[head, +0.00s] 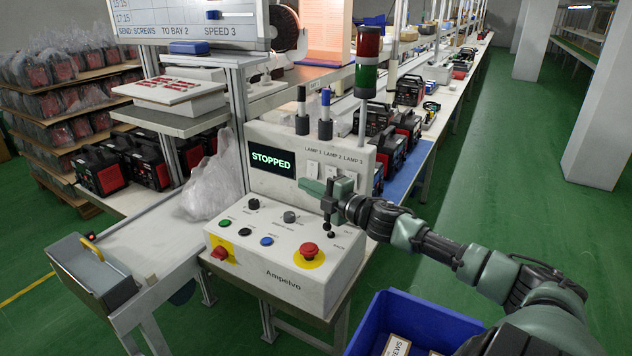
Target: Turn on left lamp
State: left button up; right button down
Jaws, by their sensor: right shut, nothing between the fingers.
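The white control box (290,255) has an upright back panel with the labels LAMP 1, LAMP 2 and LAMP 3. Below the LAMP 1 label sits a white switch (312,168). A second white switch (331,171) is to its right, and the area below LAMP 3 is partly hidden by my gripper. My right gripper (309,186) is shut and empty, just in front of and below the LAMP 1 switch. I cannot tell whether it touches the panel. My left gripper is not in view.
A display (272,161) reads STOPPED. Knobs, coloured buttons and a red mushroom button (309,250) lie on the sloped top below my gripper. A red and green light tower (367,62) rises behind the panel. A blue bin (415,325) stands at the front right.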

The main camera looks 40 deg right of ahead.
aim_at(312, 169)
jog(key=d, duration=0.3)
jog(key=shift+w+d+f, duration=0.25)
jog(key=shift+w+d, duration=0.1)
jog(key=shift+w, duration=0.05)
